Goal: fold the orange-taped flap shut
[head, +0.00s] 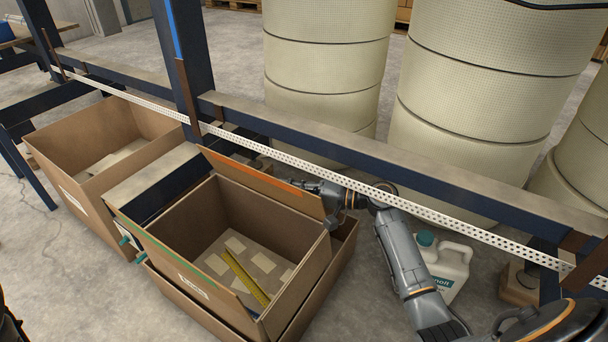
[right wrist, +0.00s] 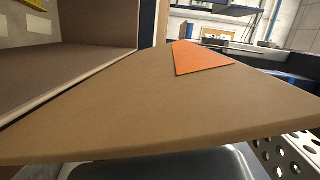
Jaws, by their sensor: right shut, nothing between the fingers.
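The open cardboard box (head: 205,262) stands at the centre of the head view. Its orange-taped flap (head: 270,182) is raised along the far side, with orange tape near its top edge. In the right wrist view the flap (right wrist: 150,115) fills the middle, with the orange tape (right wrist: 198,58) on it. My right gripper (head: 308,185) is shut and empty at the flap's right end, on its outer side. I cannot tell whether it touches the flap. My left gripper is not in view.
A green-taped edge (head: 150,238) runs along the box's near left side. A yellow item (head: 246,277) and pale pieces lie inside. A perforated white rail (head: 440,207) and blue beam pass behind. Another open box (head: 70,150) stands left; a white jug (head: 447,268) stands right.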

